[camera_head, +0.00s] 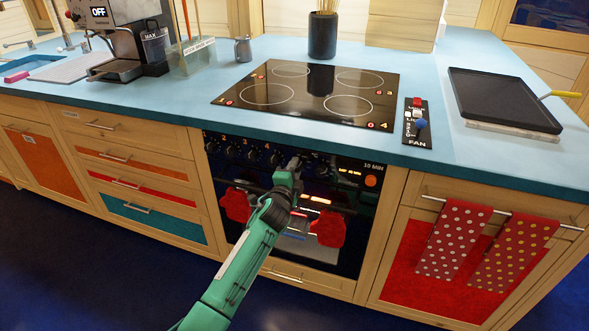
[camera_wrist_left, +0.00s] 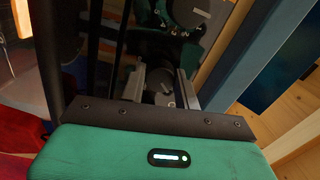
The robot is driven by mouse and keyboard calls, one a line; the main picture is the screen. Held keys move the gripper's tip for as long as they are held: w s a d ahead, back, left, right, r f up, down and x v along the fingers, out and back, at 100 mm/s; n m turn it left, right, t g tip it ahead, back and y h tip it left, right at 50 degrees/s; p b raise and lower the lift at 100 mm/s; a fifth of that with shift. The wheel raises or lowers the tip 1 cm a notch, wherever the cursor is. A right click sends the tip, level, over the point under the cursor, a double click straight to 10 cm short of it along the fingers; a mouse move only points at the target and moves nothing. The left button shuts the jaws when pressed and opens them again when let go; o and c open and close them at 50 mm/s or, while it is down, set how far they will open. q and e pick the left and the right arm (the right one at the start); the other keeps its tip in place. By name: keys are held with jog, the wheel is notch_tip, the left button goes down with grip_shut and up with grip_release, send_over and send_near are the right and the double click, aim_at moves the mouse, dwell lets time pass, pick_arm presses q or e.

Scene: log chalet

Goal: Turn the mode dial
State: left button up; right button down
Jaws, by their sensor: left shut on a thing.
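My left gripper (camera_head: 295,164) reaches up from below to the right part of the black oven control panel (camera_head: 335,172). In the left wrist view my gripper (camera_wrist_left: 162,88) has its two grey fingers on either side of a small dark dial (camera_wrist_left: 163,89), shut on it. The gripper hides most of this dial in the head view, and its pointer setting cannot be read. Small pale markings in an arc show beyond the fingers in the wrist view. Several other dark knobs (camera_head: 231,151) sit in a row left of the gripper. My right gripper is in neither view.
Red oven mitts (camera_head: 328,228) hang at the oven front, near my forearm. The blue counter (camera_head: 300,128) edge overhangs just above the panel. An orange button (camera_head: 371,181) is right of the gripper. Dotted towels (camera_head: 453,240) hang farther right. The floor in front is clear.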

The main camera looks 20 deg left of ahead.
pick_arm(q)
jog(key=shift+f+n+p, duration=0.1)
jog(key=shift+n+p, duration=1.5)
jog(key=shift+n, duration=2.8)
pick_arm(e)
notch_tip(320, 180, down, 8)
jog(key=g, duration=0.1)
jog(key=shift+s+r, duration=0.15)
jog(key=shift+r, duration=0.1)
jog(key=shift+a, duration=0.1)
pick_arm(q)
jog(key=o, duration=1)
jog(key=shift+c, duration=0.2)
jog(key=shift+s, duration=0.1)
